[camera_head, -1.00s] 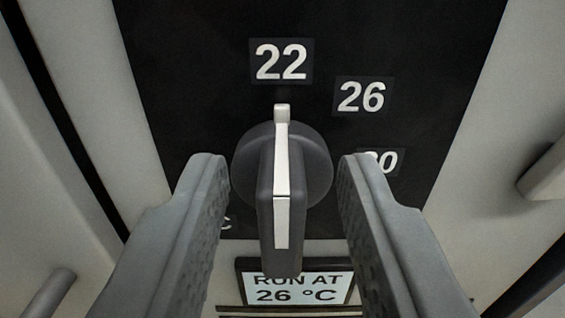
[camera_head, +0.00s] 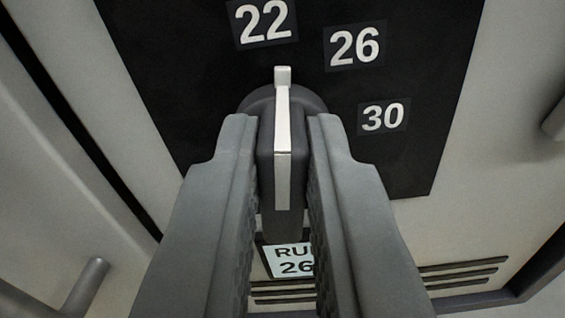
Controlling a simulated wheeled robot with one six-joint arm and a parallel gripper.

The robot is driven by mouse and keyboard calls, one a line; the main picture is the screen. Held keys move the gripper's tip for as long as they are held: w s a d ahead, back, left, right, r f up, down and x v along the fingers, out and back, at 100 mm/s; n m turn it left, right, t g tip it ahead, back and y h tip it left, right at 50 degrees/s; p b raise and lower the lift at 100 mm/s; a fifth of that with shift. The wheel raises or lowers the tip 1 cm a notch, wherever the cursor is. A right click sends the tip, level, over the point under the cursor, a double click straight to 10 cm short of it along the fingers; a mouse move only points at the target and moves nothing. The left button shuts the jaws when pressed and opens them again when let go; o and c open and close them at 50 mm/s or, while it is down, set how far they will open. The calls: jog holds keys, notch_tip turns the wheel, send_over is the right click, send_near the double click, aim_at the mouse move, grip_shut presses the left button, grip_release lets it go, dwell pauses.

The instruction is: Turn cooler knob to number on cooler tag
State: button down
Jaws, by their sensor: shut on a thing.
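The cooler knob (camera_head: 283,172) is dark grey with a white pointer stripe, and stands out from a black dial panel (camera_head: 180,90). My gripper (camera_head: 281,135) is shut on the knob's grip bar, one finger on each side. The pointer's tip lies between the number 22 (camera_head: 263,22) and the number 26 (camera_head: 354,46), a little right of 22. The number 30 (camera_head: 384,117) sits lower right. The cooler tag (camera_head: 290,261) is below, partly hidden by my fingers; "RU" and "26" show on it now, and earlier it read "RUN AT 26 °C".
Pale cabinet surfaces flank the black panel. Dark vent slots (camera_head: 465,272) lie below the panel.

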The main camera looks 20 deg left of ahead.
jog(key=m, duration=0.4)
jog(key=shift+d+f, duration=0.1)
jog(key=shift+d, duration=0.05)
jog(key=shift+d+m, duration=0.1)
jog(key=shift+m, duration=1.5)
jog(key=c, duration=1.4)
grip_release()
jog(key=shift+f, duration=0.1)
jog(key=shift+c, duration=0.2)
jog(key=shift+d, duration=0.1)
jog(key=v, duration=1.7)
jog(key=shift+s, duration=0.15)
